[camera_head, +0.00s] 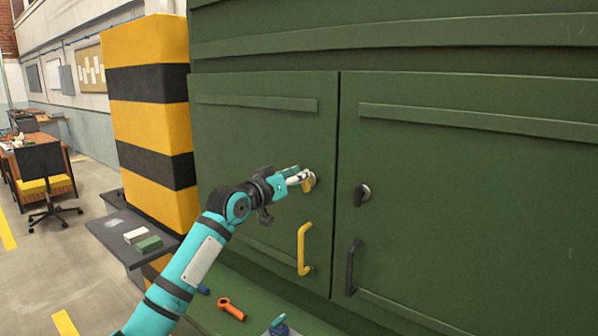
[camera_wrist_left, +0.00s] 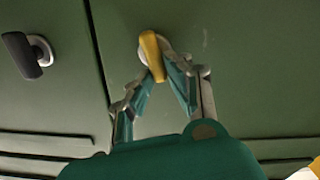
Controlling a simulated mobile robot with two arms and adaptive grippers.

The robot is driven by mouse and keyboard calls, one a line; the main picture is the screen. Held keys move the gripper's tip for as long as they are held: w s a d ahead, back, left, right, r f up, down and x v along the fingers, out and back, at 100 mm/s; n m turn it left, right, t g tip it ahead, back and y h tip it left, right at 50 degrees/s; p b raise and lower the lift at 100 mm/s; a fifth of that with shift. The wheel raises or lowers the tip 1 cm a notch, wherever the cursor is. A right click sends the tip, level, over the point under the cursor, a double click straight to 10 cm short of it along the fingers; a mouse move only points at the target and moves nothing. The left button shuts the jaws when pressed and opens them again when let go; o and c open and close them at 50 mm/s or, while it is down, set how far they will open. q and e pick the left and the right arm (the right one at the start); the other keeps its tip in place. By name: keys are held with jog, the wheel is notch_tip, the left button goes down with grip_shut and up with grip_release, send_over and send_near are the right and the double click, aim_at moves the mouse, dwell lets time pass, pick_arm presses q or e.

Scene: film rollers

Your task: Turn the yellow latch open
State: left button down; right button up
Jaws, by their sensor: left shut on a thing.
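The yellow latch (camera_head: 307,186) is on a round pale base on the left green cabinet door (camera_head: 255,135), near the seam with the right door. My left gripper (camera_head: 303,181) reaches it from the left and is shut on it. In the left wrist view the yellow latch (camera_wrist_left: 151,52) stands between the teal fingertips (camera_wrist_left: 163,73), with its free end at their tips. In the head view the fingers hide part of the latch. My right gripper is in neither view.
A yellow handle (camera_head: 304,249) sits below the latch. The right door has a black latch (camera_head: 361,194) and a black handle (camera_head: 352,267). An orange tool (camera_head: 231,308) lies on the green ledge below. A striped pillar (camera_head: 147,115) stands left, beside a dark shelf (camera_head: 118,236).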

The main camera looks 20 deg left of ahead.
pick_arm(q)
jog(key=n+p, duration=0.2)
jog(key=n, duration=0.2)
jog(key=a+f+n+p, duration=0.1)
jog(key=n+p, duration=0.2)
jog(key=n, duration=0.1)
jog(key=n+p, duration=0.3)
jog(key=n, duration=0.1)
jog(key=shift+w+a+f+n, duration=0.15)
jog(key=shift+w+f+n, duration=0.1)
jog(key=shift+f+n, duration=0.05)
jog(key=shift+f, duration=0.1)
dwell(0.3)
jog(key=c, duration=1.3)
grip_release()
jog(key=v, duration=1.2)
